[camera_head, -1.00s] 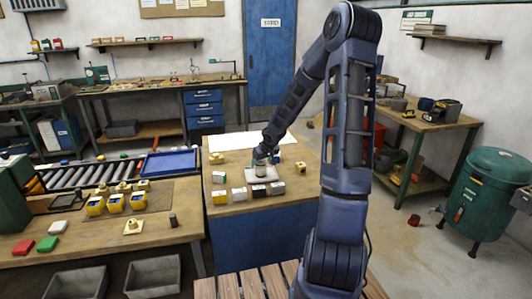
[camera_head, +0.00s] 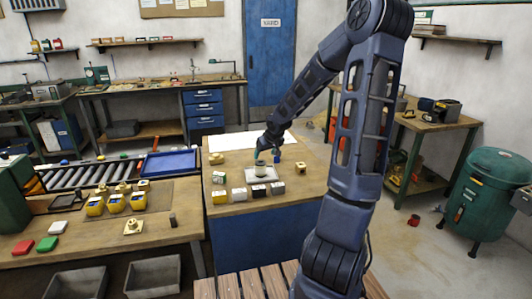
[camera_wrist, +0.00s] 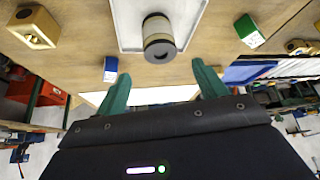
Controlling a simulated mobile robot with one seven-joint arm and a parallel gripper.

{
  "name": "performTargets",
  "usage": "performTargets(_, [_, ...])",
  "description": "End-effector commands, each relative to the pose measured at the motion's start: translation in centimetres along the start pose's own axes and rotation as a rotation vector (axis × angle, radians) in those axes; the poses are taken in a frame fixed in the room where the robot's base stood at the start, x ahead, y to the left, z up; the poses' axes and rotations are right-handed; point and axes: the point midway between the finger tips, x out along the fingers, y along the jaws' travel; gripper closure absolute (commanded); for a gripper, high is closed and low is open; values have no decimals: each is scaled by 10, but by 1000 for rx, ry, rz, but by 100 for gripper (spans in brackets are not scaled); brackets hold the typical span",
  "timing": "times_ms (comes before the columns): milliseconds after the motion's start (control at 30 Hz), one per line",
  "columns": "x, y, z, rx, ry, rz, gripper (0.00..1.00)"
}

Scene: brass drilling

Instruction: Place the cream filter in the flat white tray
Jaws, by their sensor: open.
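The cream filter (camera_wrist: 158,33), a short cylinder with dark end bands, stands in the flat white tray (camera_wrist: 190,12) in the wrist view. In the head view the filter (camera_head: 260,169) stands upright in the tray (camera_head: 268,178) on the middle table. My gripper (camera_wrist: 160,82) is open and empty. Its two green fingers are apart and clear of the filter, which lies beyond their tips. In the head view my gripper (camera_head: 268,155) is just above and behind the filter.
Several small blocks, including a yellow one (camera_head: 220,197), stand along the table front. A green-and-white block (camera_wrist: 249,30) and a blue-and-white block (camera_wrist: 111,69) lie near the tray.

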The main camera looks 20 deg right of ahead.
Motion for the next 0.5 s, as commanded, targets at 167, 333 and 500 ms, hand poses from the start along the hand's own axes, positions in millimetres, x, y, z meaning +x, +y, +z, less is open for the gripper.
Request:
performTargets(167, [-7, 0, 0, 1, 1, 1, 29])
performTargets(333, [-11, -1, 2, -3, -6, 7, 29])
performTargets(500, [-25, -3, 13, -17, -54, 65, 29])
